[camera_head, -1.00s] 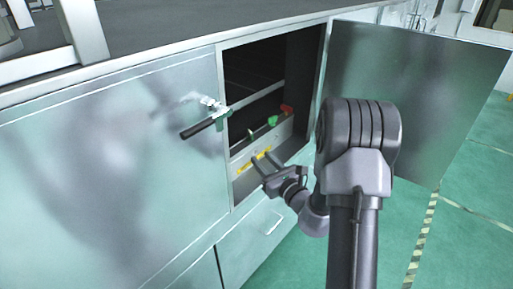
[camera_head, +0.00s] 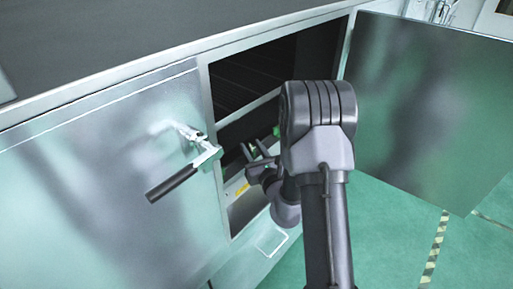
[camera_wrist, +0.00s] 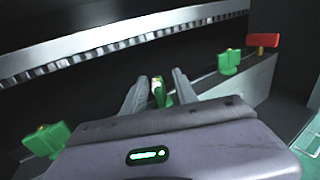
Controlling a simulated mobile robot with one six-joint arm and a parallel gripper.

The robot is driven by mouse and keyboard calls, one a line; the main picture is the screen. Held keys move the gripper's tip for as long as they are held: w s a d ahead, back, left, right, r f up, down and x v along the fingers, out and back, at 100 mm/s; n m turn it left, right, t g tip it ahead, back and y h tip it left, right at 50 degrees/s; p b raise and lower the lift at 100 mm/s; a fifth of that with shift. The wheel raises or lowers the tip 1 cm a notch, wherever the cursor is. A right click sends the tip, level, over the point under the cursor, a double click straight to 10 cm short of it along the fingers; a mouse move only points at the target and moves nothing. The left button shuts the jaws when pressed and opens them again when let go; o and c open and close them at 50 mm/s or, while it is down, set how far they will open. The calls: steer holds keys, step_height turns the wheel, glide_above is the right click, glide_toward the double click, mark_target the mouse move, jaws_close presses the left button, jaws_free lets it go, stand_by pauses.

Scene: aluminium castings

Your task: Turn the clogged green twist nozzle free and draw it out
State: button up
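Three green twist nozzles show in the wrist view: one at the lower left (camera_wrist: 46,139), one in the middle (camera_wrist: 158,92) and one at the right (camera_wrist: 229,62). The middle one stands between the fingertips of my gripper (camera_wrist: 157,84), with dark gaps beside it. My gripper is open and points into the cabinet. In the head view my gripper (camera_head: 257,150) is at the nozzle bar, partly hidden by my arm. The lower part of the middle nozzle is hidden by my gripper. I cannot tell from looks which nozzle is clogged.
A red piece (camera_wrist: 263,40) sits at the bar's right end. A pale toothed rail (camera_wrist: 120,45) runs above the nozzles. The cabinet door (camera_head: 425,110) stands open at the right. A black-handled lever (camera_head: 172,184) juts from the left panel.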

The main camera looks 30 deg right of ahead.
steer(key=shift+w, duration=0.2)
steer(key=shift+s+a, duration=0.1)
steer(key=shift+s, duration=0.05)
steer(key=shift+c, duration=0.6)
jaws_close()
steer(key=n+y, duration=0.1)
steer(key=y, duration=0.1)
steer(key=n+y, duration=0.1)
steer(key=n+y+b, duration=0.1)
steer(key=y, duration=0.1)
steer(key=shift+d+n+y, duration=0.3)
steer(key=shift+a+n+g+y, duration=0.2)
steer(key=shift+n+g+y, duration=0.3)
steer(key=shift+n+y, duration=0.5)
steer(key=shift+a, duration=0.1)
steer(key=shift+r, duration=0.15)
steer(key=shift+r+p, duration=0.8)
steer(key=shift+r, duration=0.3)
